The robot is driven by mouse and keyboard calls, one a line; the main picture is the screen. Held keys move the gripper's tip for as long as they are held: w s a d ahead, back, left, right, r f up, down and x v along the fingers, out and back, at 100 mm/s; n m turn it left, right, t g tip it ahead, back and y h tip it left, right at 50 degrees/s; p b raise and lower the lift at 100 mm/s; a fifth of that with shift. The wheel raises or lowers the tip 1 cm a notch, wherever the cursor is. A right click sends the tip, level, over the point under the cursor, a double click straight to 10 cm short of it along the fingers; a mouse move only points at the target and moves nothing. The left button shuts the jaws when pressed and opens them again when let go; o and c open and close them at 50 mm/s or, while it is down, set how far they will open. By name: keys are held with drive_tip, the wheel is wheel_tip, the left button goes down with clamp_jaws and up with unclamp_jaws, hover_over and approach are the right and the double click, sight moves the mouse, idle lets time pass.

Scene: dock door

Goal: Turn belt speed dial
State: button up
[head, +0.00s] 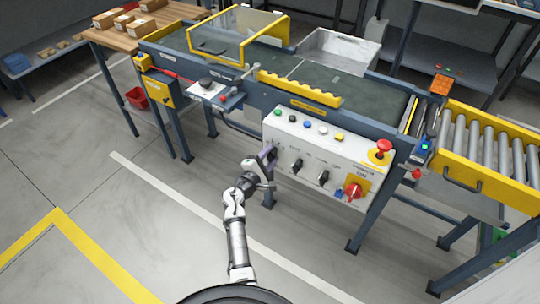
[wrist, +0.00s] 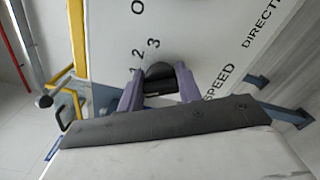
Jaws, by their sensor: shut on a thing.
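The speed dial is a black round knob (wrist: 159,71) on the white control panel (head: 343,151). In the wrist view the digits 2 and 3 show beside it, and the word SPEED is below right. My gripper (head: 269,158) is at the panel's left end in the head view, where it hides the dial. In the wrist view its purple fingers (wrist: 157,77) sit on either side of the knob, shut on it. The lower part of the dial and its pointer are hidden by the gripper.
Two black selector knobs (head: 297,165) (head: 323,177) sit right of my gripper. A red mushroom button (head: 383,147) and a red switch on a yellow plate (head: 356,188) are further right. Coloured push buttons (head: 308,125) run above. The conveyor belt (head: 350,92) lies behind. Floor in front is clear.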

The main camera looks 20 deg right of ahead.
drive_tip(key=n+p, duration=0.2)
drive_tip(key=n, duration=0.3)
drive_tip(key=shift+r+n, duration=0.1)
drive_tip(key=shift+n, duration=0.3)
drive_tip(key=shift+a, duration=0.1)
idle(0.3)
drive_tip(key=o, duration=1)
drive_tip(key=b+v, duration=0.1)
drive_tip(key=v, duration=1.2)
drive_tip(key=shift+s+a+b, duration=0.2)
drive_tip(key=shift+a+b, duration=0.1)
drive_tip(key=shift+b, duration=0.05)
